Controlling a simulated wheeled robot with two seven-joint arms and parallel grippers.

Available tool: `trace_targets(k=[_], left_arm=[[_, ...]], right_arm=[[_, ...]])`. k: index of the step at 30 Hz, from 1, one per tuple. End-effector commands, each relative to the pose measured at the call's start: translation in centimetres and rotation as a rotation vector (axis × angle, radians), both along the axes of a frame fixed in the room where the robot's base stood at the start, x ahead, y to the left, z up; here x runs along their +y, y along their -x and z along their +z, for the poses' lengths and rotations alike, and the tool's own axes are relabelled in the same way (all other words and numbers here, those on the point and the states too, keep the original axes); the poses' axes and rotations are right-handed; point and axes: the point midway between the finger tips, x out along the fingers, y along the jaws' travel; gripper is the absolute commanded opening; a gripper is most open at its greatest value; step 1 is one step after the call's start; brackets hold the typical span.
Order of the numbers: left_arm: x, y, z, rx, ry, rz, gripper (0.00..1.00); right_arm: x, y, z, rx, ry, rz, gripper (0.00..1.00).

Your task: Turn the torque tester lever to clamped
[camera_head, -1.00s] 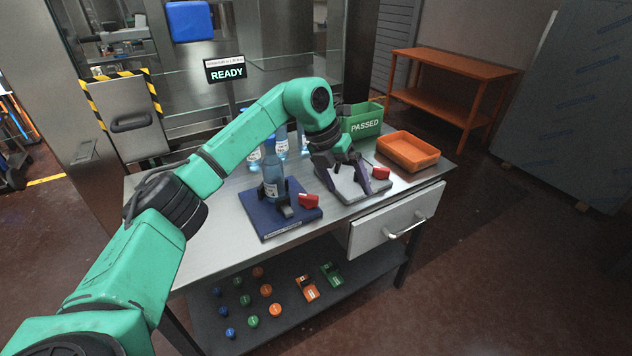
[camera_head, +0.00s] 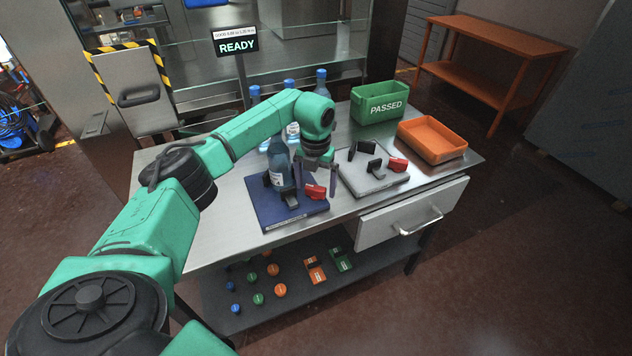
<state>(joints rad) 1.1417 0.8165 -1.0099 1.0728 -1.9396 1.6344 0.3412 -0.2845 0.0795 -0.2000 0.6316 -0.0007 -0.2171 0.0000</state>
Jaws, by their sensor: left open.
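A blue-based fixture (camera_head: 264,213) stands on the metal table with a blue-capped bottle (camera_head: 280,168) upright in its black holder. A red lever (camera_head: 315,191) sits at its right side. A grey-based fixture (camera_head: 372,183) to the right has black jaws, no bottle and its own red lever (camera_head: 397,165). Which one is the torque tester is not labelled legibly. My left gripper (camera_head: 319,193) is open and points down, its two dark fingers on either side of the blue fixture's red lever. Contact cannot be told. My right gripper is out of view.
Several bottles (camera_head: 293,132) stand behind my left wrist. A green PASSED bin (camera_head: 379,108) and an orange tray (camera_head: 432,140) are at the table's right. A READY display (camera_head: 237,46) stands behind. Caps and small clips lie on the lower shelf (camera_head: 305,300).

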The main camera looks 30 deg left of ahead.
Motion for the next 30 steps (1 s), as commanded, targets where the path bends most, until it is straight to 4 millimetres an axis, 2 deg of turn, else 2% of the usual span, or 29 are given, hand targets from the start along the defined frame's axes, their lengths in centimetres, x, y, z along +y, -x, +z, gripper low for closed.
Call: trace_targets(k=[7, 11, 12, 14, 23, 30], left_arm=[[0.0, 0.0, -0.2, 0.0, 0.0, -0.001, 1.0], [0.0, 0.0, -0.2, 0.0, 0.0, -0.001, 0.5], [0.0, 0.0, -0.2, 0.0, 0.0, -0.001, 0.35], [0.0, 0.0, -0.2, 0.0, 0.0, -0.001, 0.15], [0.0, 0.0, -0.2, -0.001, 0.0, -0.028, 0.16], [0.0, -0.1, -0.1, -0.001, 0.001, -0.141, 0.16]], right_arm=[[-0.1, 1.7, -0.2, 0.028, 0.003, -0.001, 0.5], [-0.2, 2.3, -0.2, 0.038, 0.003, -0.001, 0.5], [-0.2, 2.3, -0.2, 0.037, 0.003, -0.001, 0.5], [-0.2, 2.2, -0.2, 0.037, 0.003, -0.001, 0.5], [-0.2, 1.9, -0.2, 0.032, 0.004, -0.001, 0.5], [-0.2, 1.8, -0.4, 0.03, 0.003, -0.001, 0.5]])
